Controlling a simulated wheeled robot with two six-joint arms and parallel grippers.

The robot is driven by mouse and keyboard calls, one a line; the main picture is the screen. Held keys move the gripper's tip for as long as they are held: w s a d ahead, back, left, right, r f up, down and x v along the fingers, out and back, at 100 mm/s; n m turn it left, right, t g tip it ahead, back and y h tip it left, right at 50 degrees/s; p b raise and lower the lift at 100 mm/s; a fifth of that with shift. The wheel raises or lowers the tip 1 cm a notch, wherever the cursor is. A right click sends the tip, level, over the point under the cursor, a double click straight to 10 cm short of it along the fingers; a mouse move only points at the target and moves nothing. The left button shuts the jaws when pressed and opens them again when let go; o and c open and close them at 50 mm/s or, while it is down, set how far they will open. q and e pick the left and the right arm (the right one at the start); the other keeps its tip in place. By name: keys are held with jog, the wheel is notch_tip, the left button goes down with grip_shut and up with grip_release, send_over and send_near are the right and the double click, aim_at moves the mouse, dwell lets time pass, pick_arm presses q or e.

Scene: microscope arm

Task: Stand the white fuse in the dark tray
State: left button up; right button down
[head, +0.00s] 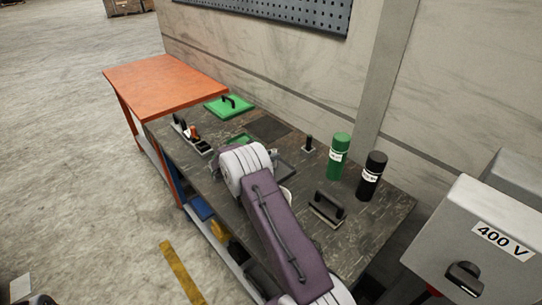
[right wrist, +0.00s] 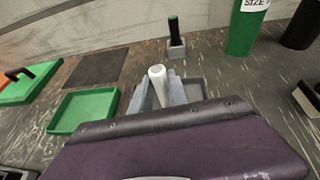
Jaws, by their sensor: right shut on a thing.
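The white fuse (right wrist: 157,84) stands roughly upright between the fingers of my right gripper (right wrist: 158,90) in the right wrist view. The gripper is shut on it. The dark tray (right wrist: 195,87) shows just behind and to the right of the fingers, partly hidden by them. In the head view my right arm covers most of the fuse, and my right gripper (head: 272,157) is by the dark tray (head: 287,172). I cannot tell whether the fuse touches the tray floor.
A green tray (right wrist: 84,110) lies to the left of the gripper. A small black-handled block (right wrist: 176,45) stands behind. Green (head: 338,157) and black (head: 372,177) bottles and a handled block (head: 327,208) stand to the right. A green lid (head: 229,106) lies at the far left.

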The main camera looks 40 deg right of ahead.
jog(key=shift+s+f, duration=0.1)
jog(key=c, duration=1.3)
grip_release()
jog(key=shift+a+r, duration=0.3)
jog(key=shift+a, duration=0.05)
jog(key=v, duration=1.1)
jog(key=shift+s+a+r, duration=0.1)
jog(key=shift+r, duration=0.1)
